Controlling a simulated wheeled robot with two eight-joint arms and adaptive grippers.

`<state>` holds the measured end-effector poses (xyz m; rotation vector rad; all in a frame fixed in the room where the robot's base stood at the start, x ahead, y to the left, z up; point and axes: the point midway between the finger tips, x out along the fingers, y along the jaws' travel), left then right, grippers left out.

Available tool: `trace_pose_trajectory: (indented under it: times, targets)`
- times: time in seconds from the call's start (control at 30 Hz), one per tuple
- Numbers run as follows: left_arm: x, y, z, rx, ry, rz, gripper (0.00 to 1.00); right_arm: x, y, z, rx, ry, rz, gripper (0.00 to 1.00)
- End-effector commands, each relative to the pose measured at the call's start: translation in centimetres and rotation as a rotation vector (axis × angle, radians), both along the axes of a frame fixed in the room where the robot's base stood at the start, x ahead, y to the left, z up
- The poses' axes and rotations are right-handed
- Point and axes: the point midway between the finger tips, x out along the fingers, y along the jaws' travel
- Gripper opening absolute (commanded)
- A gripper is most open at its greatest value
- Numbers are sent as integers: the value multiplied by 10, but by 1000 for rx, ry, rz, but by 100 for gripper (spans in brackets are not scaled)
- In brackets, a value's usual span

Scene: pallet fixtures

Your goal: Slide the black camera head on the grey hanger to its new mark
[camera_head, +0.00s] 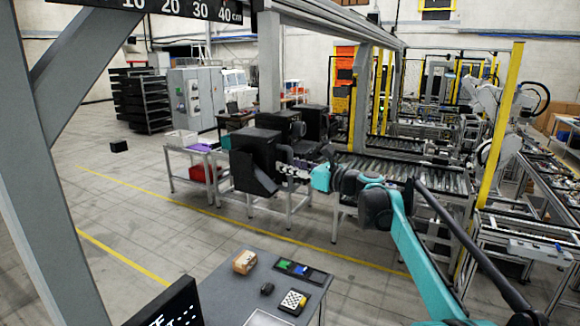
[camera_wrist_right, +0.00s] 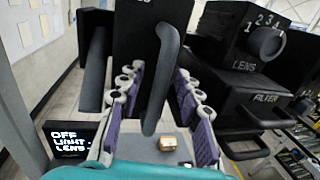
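The black camera head (camera_head: 252,158) hangs beneath a grey upright of the hanger (camera_head: 269,62) in the head view. In the right wrist view the black camera head (camera_wrist_right: 143,20) fills the upper middle, with a curved black handle (camera_wrist_right: 165,75) on its face. My right gripper (camera_head: 290,171) reaches it from the right on the teal arm. In the wrist view the two purple-padded fingers of the right gripper (camera_wrist_right: 160,92) stand apart on either side of the handle, with visible gaps. The mark is not clear in either view. My left gripper is out of view.
A centimetre scale (camera_head: 180,10) runs along the top left. Black LENS (camera_wrist_right: 235,50) and FILTER (camera_wrist_right: 255,105) units sit right of the handle. A grey table (camera_head: 225,292) with small items is in front, beside a black lettered panel (camera_head: 170,312). Roller conveyors (camera_head: 400,172) stand behind the arm.

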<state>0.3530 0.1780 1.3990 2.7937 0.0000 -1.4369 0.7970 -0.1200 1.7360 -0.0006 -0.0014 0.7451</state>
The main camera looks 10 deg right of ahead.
Motion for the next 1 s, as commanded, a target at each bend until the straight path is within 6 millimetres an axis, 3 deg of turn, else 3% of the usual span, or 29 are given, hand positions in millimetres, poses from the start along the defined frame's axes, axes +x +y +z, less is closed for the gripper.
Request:
trace_pose_trajectory:
  times: [0.27, 0.73, 1.0]
  targets:
    - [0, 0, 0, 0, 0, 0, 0, -4, -4, 0, -1, 0, -1, 34]
    - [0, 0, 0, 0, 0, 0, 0, -71, -66, -1, -1, 1, -3, 34]
    - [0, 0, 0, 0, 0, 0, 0, -88, -81, -1, 0, 0, 1, 34]
